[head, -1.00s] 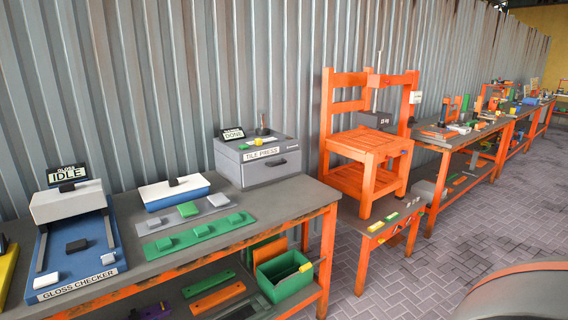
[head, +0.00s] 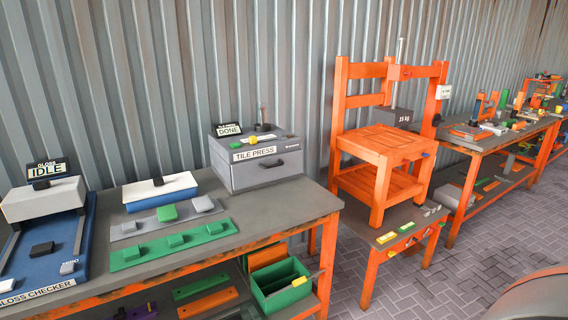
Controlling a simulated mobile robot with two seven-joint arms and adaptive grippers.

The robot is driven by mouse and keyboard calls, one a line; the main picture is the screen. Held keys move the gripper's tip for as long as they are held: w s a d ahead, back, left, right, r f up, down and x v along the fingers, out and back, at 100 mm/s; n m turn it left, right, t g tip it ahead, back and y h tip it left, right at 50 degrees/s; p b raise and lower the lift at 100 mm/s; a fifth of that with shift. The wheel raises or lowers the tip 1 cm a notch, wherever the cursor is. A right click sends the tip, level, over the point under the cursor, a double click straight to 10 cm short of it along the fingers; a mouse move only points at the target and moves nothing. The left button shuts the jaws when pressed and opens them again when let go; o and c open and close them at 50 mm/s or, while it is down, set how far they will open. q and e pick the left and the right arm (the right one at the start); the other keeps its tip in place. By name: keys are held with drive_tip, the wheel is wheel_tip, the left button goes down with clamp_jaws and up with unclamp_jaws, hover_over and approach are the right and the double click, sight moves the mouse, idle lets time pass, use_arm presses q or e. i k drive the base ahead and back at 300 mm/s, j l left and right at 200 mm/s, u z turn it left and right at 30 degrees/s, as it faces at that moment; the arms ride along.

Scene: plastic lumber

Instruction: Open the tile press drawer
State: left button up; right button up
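The tile press (head: 257,158) is a grey box at the right end of the near workbench, with a "TILE PRESS" label on its front. Its drawer front (head: 268,171) looks shut, with a dark handle (head: 267,164) on it. A small sign reading "DONE" (head: 228,130) stands on its top, beside a dark upright lever (head: 262,118). Neither of my grippers is in view.
The gloss checker (head: 45,222), marked "IDLE", stands at the bench's left. A green strip (head: 150,253) with tiles lies in front of the press. A green bin (head: 281,286) sits below. An orange chair-like rig (head: 384,145) stands to the right.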

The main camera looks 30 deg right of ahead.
sight(247, 173)
drive_tip(key=i+l, duration=0.1)
drive_tip(key=l, duration=0.5)
drive_tip(key=i+l, duration=0.1)
drive_tip(key=l, duration=1.1)
drive_tip(key=i+l, duration=0.15)
drive_tip(key=l, duration=0.45)
drive_tip(key=i+l, duration=0.1)
drive_tip(key=l, duration=0.5)
